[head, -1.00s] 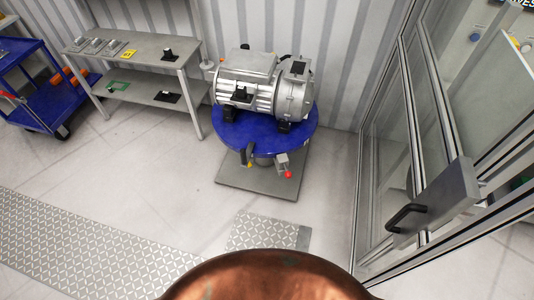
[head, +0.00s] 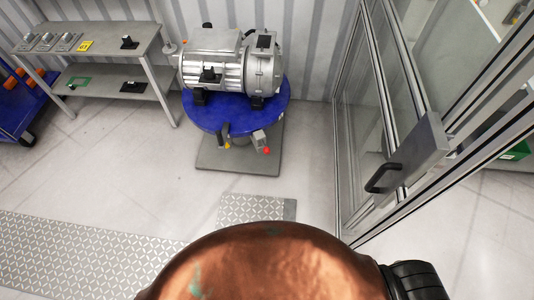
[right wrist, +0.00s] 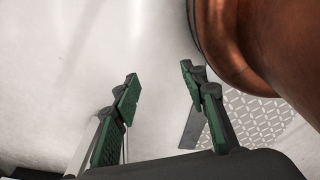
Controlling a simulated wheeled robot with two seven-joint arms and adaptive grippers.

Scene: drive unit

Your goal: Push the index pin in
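The index pin cannot be told for certain at this size. A small red knob (head: 267,150) on a grey block (head: 259,138) sticks out at the front right under the blue round turntable (head: 215,119). A small yellow part (head: 228,146) shows to its left. A grey motor (head: 230,70) lies on the turntable. My right gripper (right wrist: 160,76) is open and empty in the right wrist view, above the pale floor and away from the turntable. My left gripper is out of view.
A grey shelf bench (head: 125,52) stands left of the turntable, with a blue cart (head: 15,115) beyond. A glass-and-metal enclosure with a black-handled door (head: 420,150) stands at right. A patterned floor plate (head: 255,208) lies in front of the turntable base (head: 215,158). Floor around is clear.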

